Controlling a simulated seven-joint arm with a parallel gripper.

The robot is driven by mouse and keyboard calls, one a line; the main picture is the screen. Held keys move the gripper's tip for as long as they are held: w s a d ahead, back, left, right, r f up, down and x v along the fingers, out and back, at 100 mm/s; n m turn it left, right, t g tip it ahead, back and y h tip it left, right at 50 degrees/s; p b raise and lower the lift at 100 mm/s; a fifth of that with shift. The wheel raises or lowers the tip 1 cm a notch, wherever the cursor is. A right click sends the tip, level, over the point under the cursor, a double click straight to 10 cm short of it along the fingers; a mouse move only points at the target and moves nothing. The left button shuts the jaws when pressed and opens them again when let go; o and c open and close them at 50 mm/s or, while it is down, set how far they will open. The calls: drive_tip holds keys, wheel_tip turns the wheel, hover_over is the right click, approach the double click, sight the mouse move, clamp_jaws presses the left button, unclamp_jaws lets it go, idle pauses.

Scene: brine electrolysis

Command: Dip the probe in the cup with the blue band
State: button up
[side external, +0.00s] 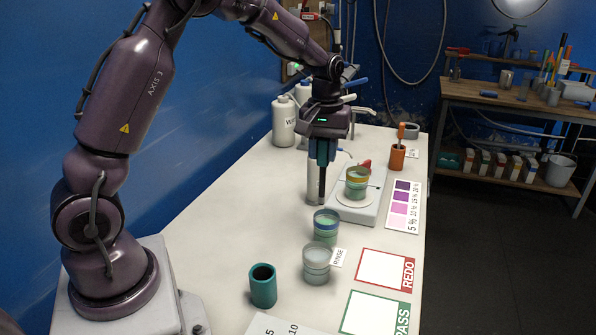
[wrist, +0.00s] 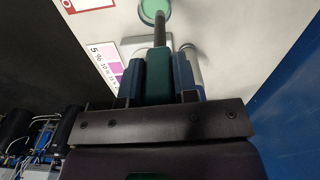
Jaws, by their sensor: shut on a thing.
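My gripper (side external: 322,162) is shut on the teal handle of a probe, which shows between the blue fingers in the wrist view (wrist: 158,78). The probe's dark shaft (wrist: 159,32) points away from the fingers. The cup with the blue band (side external: 326,226) stands upright on the bench with green contents, in front of and below my gripper. In the wrist view a cup with pale green contents (wrist: 154,10) lies beyond the shaft; its band cannot be made out. In the side view the probe tip is hard to make out against a grey cylinder (side external: 314,187).
A cup with a yellow band (side external: 357,183) stands on a white plate device (side external: 367,207). A rinse cup (side external: 316,265) and an empty teal holder (side external: 263,287) stand nearer. An orange holder (side external: 397,158), colour card (side external: 403,206), REDO card (side external: 386,270) and PASS card (side external: 375,314) lie right.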

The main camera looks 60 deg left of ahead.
drive_tip(key=shift+w+a+r, duration=0.1)
drive_tip(key=shift+w+r, duration=0.7)
drive_tip(key=shift+w, duration=0.1)
drive_tip(key=shift+r+m, duration=0.1)
drive_tip(key=shift+m, duration=0.3)
wheel_tip(320, 180, down, 12)
drive_tip(key=shift+s, duration=0.1)
idle(3.0)
drive_tip(key=shift+r, duration=5.45)
